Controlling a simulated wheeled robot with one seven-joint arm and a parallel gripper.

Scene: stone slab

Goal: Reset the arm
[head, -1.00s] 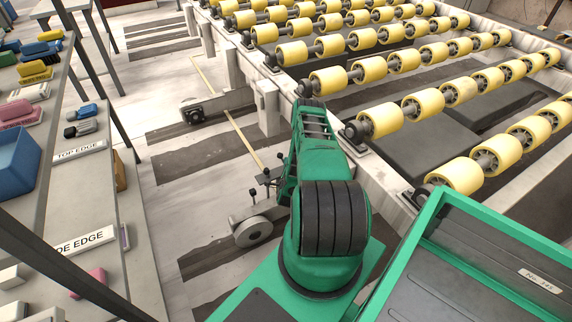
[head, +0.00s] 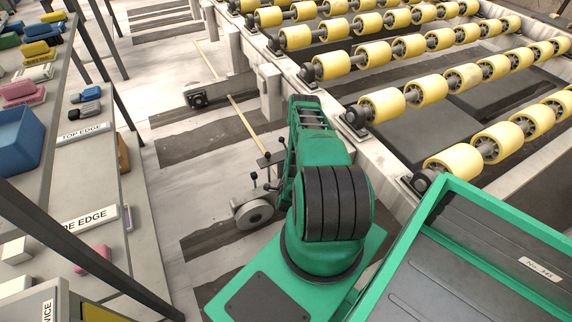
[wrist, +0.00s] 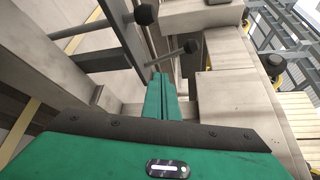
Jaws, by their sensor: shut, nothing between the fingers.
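My gripper (wrist: 160,96) shows in the wrist view as two green fingers pressed together, with nothing between them. It points toward a narrow gap beside pale concrete blocks, with a dark round knob and rod close ahead. In the head view my green arm (head: 312,150) is bent over its base, and its upper link reaches away alongside the roller bed. I cannot make out the fingers in the head view; the arm hides them.
Rows of yellow rollers (head: 382,105) on a pale frame lie right of my arm. At left, a shelf (head: 103,185) holds coloured blocks and a blue bin (head: 18,140). A wheel-like part (head: 254,212) sits on the floor close left of my arm. Open floor (head: 165,205) lies between.

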